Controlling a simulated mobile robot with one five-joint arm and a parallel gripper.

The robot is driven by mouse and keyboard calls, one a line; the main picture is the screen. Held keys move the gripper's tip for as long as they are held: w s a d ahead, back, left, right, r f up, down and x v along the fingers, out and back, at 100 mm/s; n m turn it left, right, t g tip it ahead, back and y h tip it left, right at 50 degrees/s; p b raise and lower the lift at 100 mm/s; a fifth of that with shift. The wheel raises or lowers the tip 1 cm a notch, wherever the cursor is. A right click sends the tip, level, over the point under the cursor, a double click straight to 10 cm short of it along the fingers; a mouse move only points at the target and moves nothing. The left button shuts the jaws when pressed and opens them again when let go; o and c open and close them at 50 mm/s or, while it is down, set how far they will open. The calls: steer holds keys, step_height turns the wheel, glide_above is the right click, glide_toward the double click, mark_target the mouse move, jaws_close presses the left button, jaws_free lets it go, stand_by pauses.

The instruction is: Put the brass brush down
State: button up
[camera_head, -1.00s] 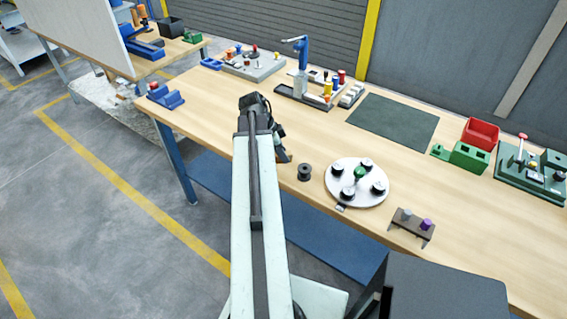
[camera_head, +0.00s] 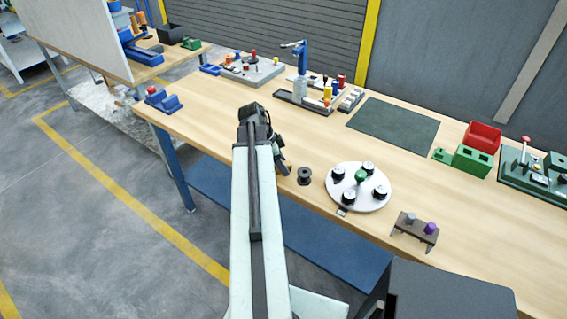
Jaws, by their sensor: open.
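My gripper (camera_head: 284,168) is at the end of my arm, over the front part of the workbench (camera_head: 220,120), just left of a dark spool. It is small and partly hidden by my own arm. Its jaws are open. I cannot make out a brass brush in this view, either at the gripper or on the bench.
The dark spool (camera_head: 304,176) and a white round plate (camera_head: 340,172) with black knobs stand right of my gripper. A brown stand (camera_head: 411,231) is near the front edge. A green mat (camera_head: 393,126) lies behind. Bare wood lies left of the arm.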

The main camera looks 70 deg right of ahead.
steer(key=p+v, duration=1.1)
steer(key=v, duration=0.1)
steer(key=w+a+f+n+t, duration=0.1)
steer(key=w+a+n+t, duration=0.2)
steer(key=w+a+n, duration=1.85)
steer(key=w+a, duration=0.1)
steer(key=a, duration=0.8)
steer(key=w+a+n+y, duration=0.1)
steer(key=w+a+n, duration=0.3)
steer(key=a, duration=0.7)
steer(key=w+a+n+t+y, duration=0.1)
steer(key=w+a+n, duration=0.3)
steer(key=a, duration=0.8)
steer(key=shift+w+a+f, duration=0.25)
steer(key=shift+a+f, duration=0.1)
steer(key=shift+a, duration=0.05)
steer(key=shift+n, duration=0.25)
